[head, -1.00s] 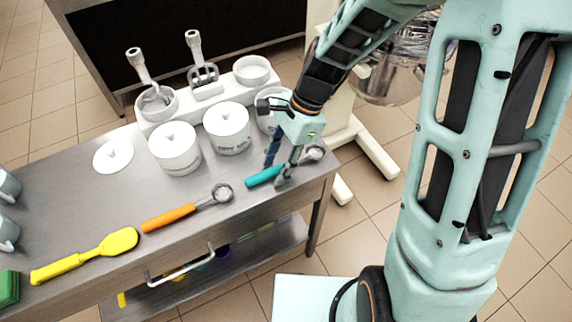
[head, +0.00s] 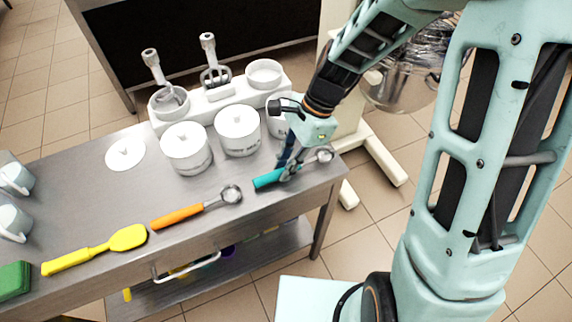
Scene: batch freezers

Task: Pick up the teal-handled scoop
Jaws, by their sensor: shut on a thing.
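The teal-handled scoop (head: 268,179) lies near the right end of the steel table (head: 95,208). Its handle points left and its metal bowl (head: 324,156) points right. My gripper (head: 289,174) reaches down over the scoop and is shut on it near the right end of the teal handle. The fingers hide that part of the scoop. The scoop appears at table height; I cannot tell whether it touches the surface.
An orange-handled scoop (head: 178,215) and a yellow spatula (head: 98,250) lie to the left. White lidded tubs (head: 187,150) and a white rack (head: 212,108) with tools stand behind. A green block (head: 14,280) and pitchers (head: 14,222) are at the left edge.

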